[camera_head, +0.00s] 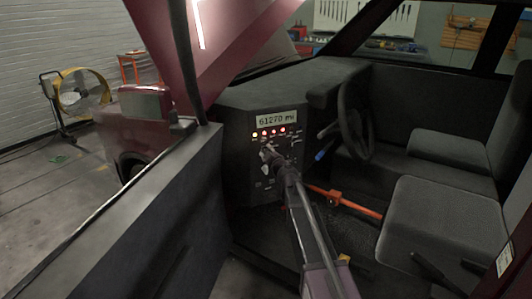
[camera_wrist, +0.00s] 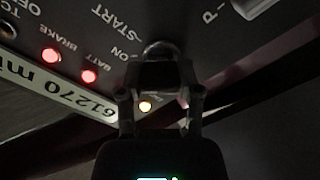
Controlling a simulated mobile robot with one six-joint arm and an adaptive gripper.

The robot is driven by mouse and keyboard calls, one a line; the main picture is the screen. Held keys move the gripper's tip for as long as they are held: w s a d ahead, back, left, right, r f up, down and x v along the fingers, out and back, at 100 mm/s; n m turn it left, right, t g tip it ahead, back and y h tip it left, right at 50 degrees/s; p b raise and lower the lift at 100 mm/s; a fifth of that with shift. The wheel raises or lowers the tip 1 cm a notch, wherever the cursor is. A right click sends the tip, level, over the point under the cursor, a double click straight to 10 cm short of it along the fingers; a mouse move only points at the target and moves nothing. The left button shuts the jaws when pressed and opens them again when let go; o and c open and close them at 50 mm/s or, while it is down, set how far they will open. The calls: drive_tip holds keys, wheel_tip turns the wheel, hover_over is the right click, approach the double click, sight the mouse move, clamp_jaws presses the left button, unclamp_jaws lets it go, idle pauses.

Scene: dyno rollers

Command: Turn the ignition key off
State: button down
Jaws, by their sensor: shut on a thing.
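The ignition switch (camera_wrist: 163,47) shows in the wrist view as a dark round rim at top centre, with the labels START and ON beside it. An OFF label is at the top left. My gripper (camera_wrist: 160,98) has its two fingers on either side of a dark block, the ignition key (camera_wrist: 159,75), and is shut on it. In the head view my gripper (camera_head: 271,156) is against the dash panel (camera_head: 238,150), below the lights, and hides the key. Which label the key points at cannot be told.
The mileage display (camera_head: 277,119) reads 61270 mi, with red and amber lights lit below it. A steering wheel (camera_head: 355,122) and a blue-tipped lever (camera_head: 322,153) are to the right. An orange bar (camera_head: 345,203) crosses near my arm. The car door (camera_head: 130,220) is at left.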

drive_tip(key=n, duration=0.4)
drive_tip(key=shift+a+n, duration=0.1)
drive_tip(key=shift+n, duration=0.3)
drive_tip(key=shift+f+n, duration=0.1)
drive_tip(key=shift+n, duration=1.8)
drive_tip(key=shift+c, duration=1.4)
unclamp_jaws()
